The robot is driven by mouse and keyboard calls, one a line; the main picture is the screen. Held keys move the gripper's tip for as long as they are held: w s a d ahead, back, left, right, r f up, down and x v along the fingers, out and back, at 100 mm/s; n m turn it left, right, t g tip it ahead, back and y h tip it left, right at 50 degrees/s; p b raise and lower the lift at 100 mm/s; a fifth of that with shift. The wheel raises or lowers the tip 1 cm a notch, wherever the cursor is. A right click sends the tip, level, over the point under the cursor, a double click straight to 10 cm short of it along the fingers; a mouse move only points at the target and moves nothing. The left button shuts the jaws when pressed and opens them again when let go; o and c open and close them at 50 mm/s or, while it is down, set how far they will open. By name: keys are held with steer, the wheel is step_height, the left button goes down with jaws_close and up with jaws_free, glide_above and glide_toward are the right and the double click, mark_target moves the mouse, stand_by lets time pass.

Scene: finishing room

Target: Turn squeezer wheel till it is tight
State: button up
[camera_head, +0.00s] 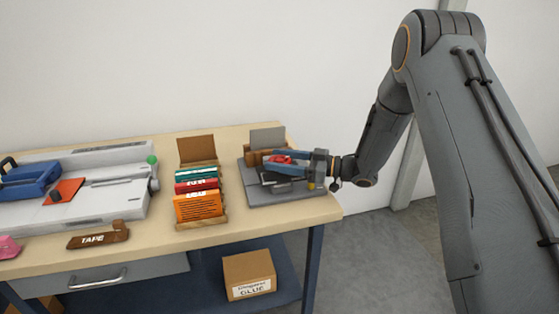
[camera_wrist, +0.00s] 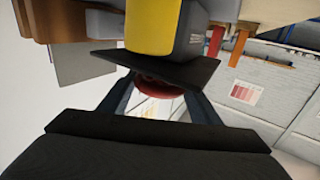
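The squeezer (camera_head: 255,188) is a grey device with a flat base at the right end of the workbench. Its red wheel (camera_head: 281,158) shows between the blue fingers of my gripper (camera_head: 278,163), which reaches in from the right. In the wrist view the red wheel (camera_wrist: 158,88) lies between the two dark fingers of my gripper (camera_wrist: 157,98). A dark plate hides its upper part and the fingertips. The fingers are apart on either side of the wheel, but I cannot tell whether they press on it.
A rack of coloured packets (camera_head: 199,198) stands just left of the squeezer. A brown tape dispenser (camera_head: 98,236) and a large grey cutting machine (camera_head: 100,205) lie further left on the workbench (camera_head: 268,222). A glue box (camera_head: 249,273) sits on the shelf below. The floor to the right is clear.

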steer(key=c, duration=0.4)
steer(key=shift+s+r+m+t+h+p, duration=0.15)
steer(key=shift+m+t+h+p, duration=0.15)
steer(key=shift+m+t+p, duration=0.55)
steer(key=shift+m+t+h, duration=0.6)
steer(key=shift+m+t, duration=0.15)
steer(key=shift+t, duration=0.7)
steer(key=o, duration=1.1)
steer(key=shift+c, duration=0.2)
